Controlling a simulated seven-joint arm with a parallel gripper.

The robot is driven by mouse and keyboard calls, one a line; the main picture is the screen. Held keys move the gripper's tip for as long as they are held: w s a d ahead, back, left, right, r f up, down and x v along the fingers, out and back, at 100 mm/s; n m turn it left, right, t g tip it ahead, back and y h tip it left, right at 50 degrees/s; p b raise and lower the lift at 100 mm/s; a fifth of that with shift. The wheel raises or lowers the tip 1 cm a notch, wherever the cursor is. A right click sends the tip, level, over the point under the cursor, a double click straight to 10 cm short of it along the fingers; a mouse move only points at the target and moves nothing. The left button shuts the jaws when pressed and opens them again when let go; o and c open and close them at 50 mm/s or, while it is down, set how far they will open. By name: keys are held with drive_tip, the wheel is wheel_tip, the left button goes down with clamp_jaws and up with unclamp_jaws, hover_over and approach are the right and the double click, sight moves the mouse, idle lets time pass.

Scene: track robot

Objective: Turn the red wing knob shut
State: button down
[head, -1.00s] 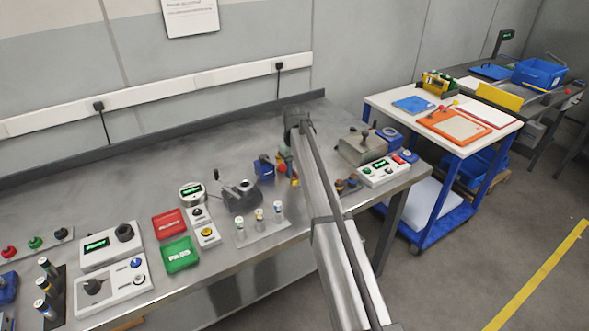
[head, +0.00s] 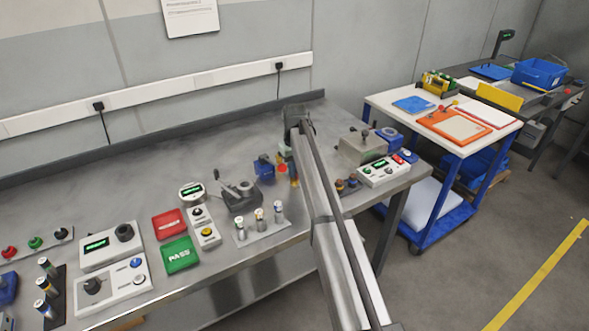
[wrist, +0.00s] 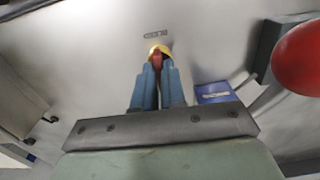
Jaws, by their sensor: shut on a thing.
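In the wrist view the two blue fingers of my gripper (wrist: 158,72) are closed together around a narrow red part, which looks like the red wing knob (wrist: 156,57). A yellow part (wrist: 159,48) shows just beyond the fingertips, around the red. Most of the knob is hidden between the fingers, so its turn angle cannot be read. In the head view my arm covers this spot on the bench, and the knob cannot be made out.
A large red rounded thing (wrist: 298,55) is close at the right of the wrist view. A blue block (head: 264,170) stands left of my arm, and a grey box (head: 362,147) stands to its right. The bench's back middle (head: 190,140) is clear.

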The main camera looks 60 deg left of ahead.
drive_tip(key=shift+m, duration=0.3)
drive_tip(key=m, duration=0.3)
drive_tip(key=shift+m, duration=0.4)
drive_tip(key=m, duration=0.4)
drive_tip(key=shift+m, duration=0.3)
drive_tip(key=m, duration=0.4)
drive_tip(key=shift+r, duration=0.1)
drive_tip(key=m, duration=0.4)
drive_tip(key=shift+m, duration=0.3)
drive_tip(key=shift+w, duration=0.1)
drive_tip(key=c, duration=1.2)
unclamp_jaws()
wheel_tip(320, 180, up, 14)
